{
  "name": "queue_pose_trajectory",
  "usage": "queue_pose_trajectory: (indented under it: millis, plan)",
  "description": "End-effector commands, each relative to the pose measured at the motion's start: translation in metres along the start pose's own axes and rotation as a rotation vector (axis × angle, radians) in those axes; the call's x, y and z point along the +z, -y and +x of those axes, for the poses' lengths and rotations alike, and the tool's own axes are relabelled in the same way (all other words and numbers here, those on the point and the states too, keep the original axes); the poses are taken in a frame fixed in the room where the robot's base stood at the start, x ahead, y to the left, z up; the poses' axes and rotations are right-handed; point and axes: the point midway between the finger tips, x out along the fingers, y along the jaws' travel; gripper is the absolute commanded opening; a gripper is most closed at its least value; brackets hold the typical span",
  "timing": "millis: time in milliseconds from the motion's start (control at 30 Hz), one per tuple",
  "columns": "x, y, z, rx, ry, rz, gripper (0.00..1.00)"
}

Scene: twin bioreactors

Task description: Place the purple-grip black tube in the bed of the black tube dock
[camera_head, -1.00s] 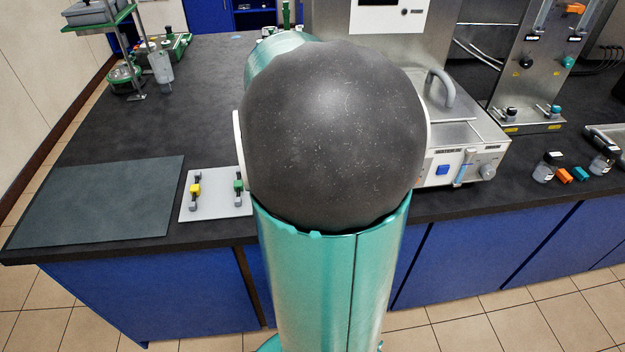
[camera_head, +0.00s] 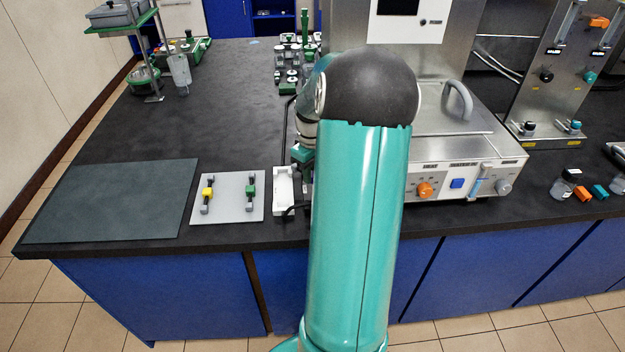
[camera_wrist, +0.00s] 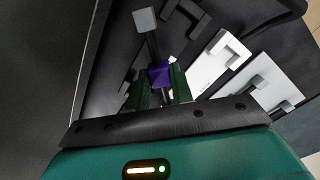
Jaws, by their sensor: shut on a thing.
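The purple-grip black tube (camera_wrist: 159,72) is in my gripper (camera_wrist: 158,88) in the wrist view, its purple grip between the green fingers and a grey end block pointing up in the picture. A black bracket-shaped piece (camera_wrist: 186,16), which looks like the black tube dock, lies just right of the tube's upper end; the tube appears apart from it. A white dock (camera_wrist: 222,62) is further right, and also shows in the head view (camera_head: 284,192). In the head view my arm hides the tube and most of the gripper.
A light plate (camera_head: 228,212) holds a yellow-grip tube (camera_head: 208,194) and a green-grip tube (camera_head: 251,191). A dark mat (camera_head: 110,200) lies bare at left. A steel unit with knobs (camera_head: 455,175) stands right of my arm. Glassware (camera_head: 292,75) stands behind.

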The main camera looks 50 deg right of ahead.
Motion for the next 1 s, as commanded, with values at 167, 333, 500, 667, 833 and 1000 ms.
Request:
queue_pose_trajectory:
  millis: [167,333,500,667,833,1000]
  plan:
    - [-0.002,-0.008,0.013,-0.002,0.000,0.000,0.01]
    - [-0.002,-0.007,0.037,-0.002,0.000,0.000,0.01]
    - [-0.002,-0.007,0.038,0.001,-0.001,0.000,0.01]
    - [-0.002,-0.007,0.040,0.000,-0.001,0.000,0.01]
    - [-0.002,-0.007,0.041,0.001,-0.001,0.000,0.44]
    - [-0.002,-0.007,0.041,0.001,-0.001,0.000,0.44]
